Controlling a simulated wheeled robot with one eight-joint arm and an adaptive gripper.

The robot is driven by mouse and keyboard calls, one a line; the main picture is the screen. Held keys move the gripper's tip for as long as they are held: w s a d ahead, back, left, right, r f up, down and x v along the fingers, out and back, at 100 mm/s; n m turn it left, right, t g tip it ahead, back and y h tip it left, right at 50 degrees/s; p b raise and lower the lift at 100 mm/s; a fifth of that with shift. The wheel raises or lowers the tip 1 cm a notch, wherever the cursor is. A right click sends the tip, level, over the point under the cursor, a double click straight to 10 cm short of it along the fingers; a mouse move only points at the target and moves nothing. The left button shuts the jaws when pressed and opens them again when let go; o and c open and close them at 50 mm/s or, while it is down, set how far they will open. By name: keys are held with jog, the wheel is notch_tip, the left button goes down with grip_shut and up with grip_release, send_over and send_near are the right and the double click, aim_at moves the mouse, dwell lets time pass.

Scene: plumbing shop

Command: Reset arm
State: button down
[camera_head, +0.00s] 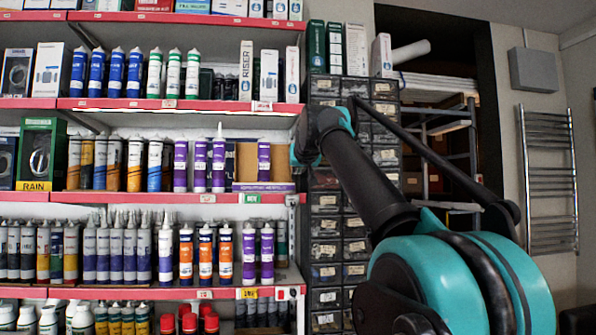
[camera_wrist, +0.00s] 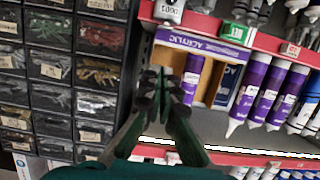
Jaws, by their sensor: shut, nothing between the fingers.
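My gripper (camera_wrist: 162,85) is shut and empty in the wrist view, its dark green fingers meeting in front of the drawers and shelf. In the head view my teal and black arm (camera_head: 365,180) is raised and bent at the right, reaching up and left. Its far end is beside the drawer cabinet (camera_head: 325,225) and near the shelf edge. The fingers cannot be made out in the head view.
Red-edged shelves (camera_head: 150,198) at the left hold several sealant tubes and boxes. An open purple-edged carton (camera_wrist: 202,46) with one purple tube is near my gripper in the wrist view. A towel radiator (camera_head: 548,180) hangs on the right wall.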

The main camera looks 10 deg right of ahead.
dwell(0.3)
jog(key=s+a+f+g, duration=0.1)
jog(key=s+f+g, duration=0.2)
jog(key=f, duration=1.6)
jog(key=s+a+f+g, duration=0.1)
jog(key=s+f+g, duration=0.1)
jog(key=f, duration=1.7)
jog(key=s+a+f+g, duration=0.1)
jog(key=s+f+g, duration=0.2)
jog(key=s+f, duration=1)
jog(key=s+a+f+n+g+y, duration=0.1)
jog(key=s+f+g, duration=0.2)
jog(key=s+f, duration=1.1)
notch_tip(320, 180, down, 5)
jog(key=shift+a+f+y, duration=0.1)
jog(key=shift+a+y, duration=0.15)
jog(key=shift+y, duration=0.05)
